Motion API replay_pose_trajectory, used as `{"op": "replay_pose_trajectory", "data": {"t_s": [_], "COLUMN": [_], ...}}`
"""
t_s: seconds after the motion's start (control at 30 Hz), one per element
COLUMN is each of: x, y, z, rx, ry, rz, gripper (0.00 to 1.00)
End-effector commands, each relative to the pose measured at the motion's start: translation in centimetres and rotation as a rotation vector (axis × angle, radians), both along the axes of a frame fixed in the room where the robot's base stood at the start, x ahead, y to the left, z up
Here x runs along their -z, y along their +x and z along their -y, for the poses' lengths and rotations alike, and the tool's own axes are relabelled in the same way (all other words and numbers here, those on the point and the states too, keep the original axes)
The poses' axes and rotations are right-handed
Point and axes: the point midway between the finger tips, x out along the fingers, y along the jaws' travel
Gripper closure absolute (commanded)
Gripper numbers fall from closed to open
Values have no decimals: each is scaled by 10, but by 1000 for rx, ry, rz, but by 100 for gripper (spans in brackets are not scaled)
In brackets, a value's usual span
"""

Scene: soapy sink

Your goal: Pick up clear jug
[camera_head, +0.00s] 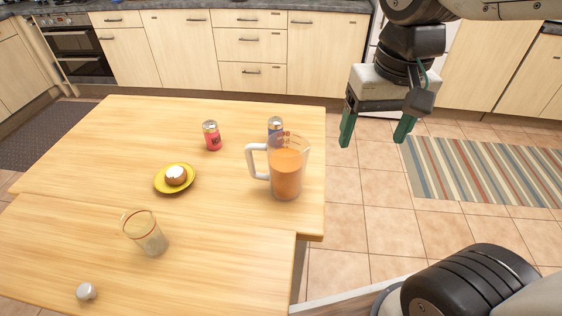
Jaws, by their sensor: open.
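The clear jug (287,172) stands upright on the wooden table near its right edge. It holds orange liquid and has a white handle on its left side. My gripper (374,138) is open and empty, with two green fingers pointing down. In the picture it is up and to the right of the jug, over the tiled floor beyond the table's right edge. It is apart from the jug.
A glass (148,236) and a small grey-white object (86,291) are nearer. The table (225,220) is otherwise clear.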

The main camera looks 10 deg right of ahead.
Motion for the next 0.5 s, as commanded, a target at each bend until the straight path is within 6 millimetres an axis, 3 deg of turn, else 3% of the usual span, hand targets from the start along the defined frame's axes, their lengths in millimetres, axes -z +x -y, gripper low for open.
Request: {"op": "replay_pose_trajectory", "data": {"t_s": [0.03,0.2,0.3,0.5], "x": [2,14,26,50], "y": [19,72,97,125], "z": [-16,-71,-105,-157], "rx": [8,78,121,183], "ry": [1,5,4,1], "rz": [-18,-46,-61,-78], "gripper": [23,23,23,23]}}
